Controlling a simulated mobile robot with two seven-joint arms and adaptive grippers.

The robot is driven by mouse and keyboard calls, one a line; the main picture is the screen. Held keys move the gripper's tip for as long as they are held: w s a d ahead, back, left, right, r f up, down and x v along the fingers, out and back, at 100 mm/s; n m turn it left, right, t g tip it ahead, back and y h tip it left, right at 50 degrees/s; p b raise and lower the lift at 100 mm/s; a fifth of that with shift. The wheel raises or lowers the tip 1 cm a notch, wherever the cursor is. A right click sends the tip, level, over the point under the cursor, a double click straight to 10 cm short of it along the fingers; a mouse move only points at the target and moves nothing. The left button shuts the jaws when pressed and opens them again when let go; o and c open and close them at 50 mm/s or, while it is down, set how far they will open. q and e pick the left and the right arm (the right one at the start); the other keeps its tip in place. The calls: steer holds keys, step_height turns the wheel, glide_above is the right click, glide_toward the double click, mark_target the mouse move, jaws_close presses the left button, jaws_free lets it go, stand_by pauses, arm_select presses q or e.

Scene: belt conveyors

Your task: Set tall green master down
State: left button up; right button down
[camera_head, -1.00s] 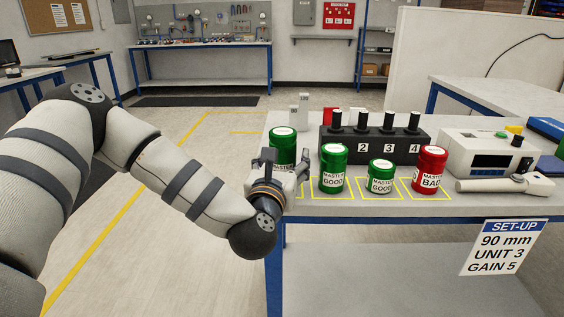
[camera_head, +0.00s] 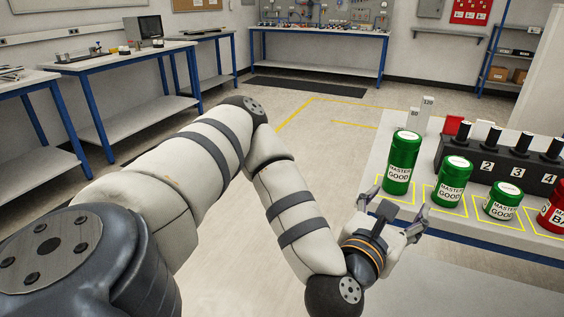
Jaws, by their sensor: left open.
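The tall green master (camera_head: 402,164), a green can with a "MASTER GOOD" label, stands upright on the grey table, at the leftmost yellow outlined square (camera_head: 382,190). My left gripper (camera_head: 396,205) is open in front of it, below it in the picture, with its fingers spread and nothing between them. The gripper looks apart from the can. My right gripper is not in view.
A middle-height green master (camera_head: 451,184), a short green master (camera_head: 502,202) and a red master (camera_head: 552,212) stand in a row to the right. A black numbered block (camera_head: 480,166) and white height blocks (camera_head: 424,116) are behind them.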

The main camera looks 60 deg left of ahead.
arm_select(q)
steer(key=s+d+f+m+g+h, duration=0.3)
steer(key=d+f+m+h, duration=0.1)
steer(key=d+f+m, duration=0.3)
steer(key=s+d+f+m+g+h, duration=0.2)
steer(key=s+d+f+m+h, duration=0.2)
steer(key=f+m, duration=0.4)
steer(key=s+d+f+m+g, duration=0.2)
steer(key=s+f+m+g, duration=0.3)
steer(key=s+f+m, duration=0.3)
steer(key=s+a+f+m+g+y, duration=0.1)
steer(key=s+a+f+m+g, duration=0.1)
steer(key=s+a+m+g, duration=0.2)
steer(key=s+a+f+m+g+y, duration=0.1)
steer(key=s+a+f+m+g, duration=0.2)
steer(key=s+a+m, duration=0.3)
steer(key=s+m+g, duration=0.1)
steer(key=s+m, duration=0.3)
steer(key=s, duration=0.3)
steer(key=shift+s+f+m+y, duration=0.25)
steer(key=shift+f+m+y, duration=0.05)
steer(key=shift+f, duration=0.05)
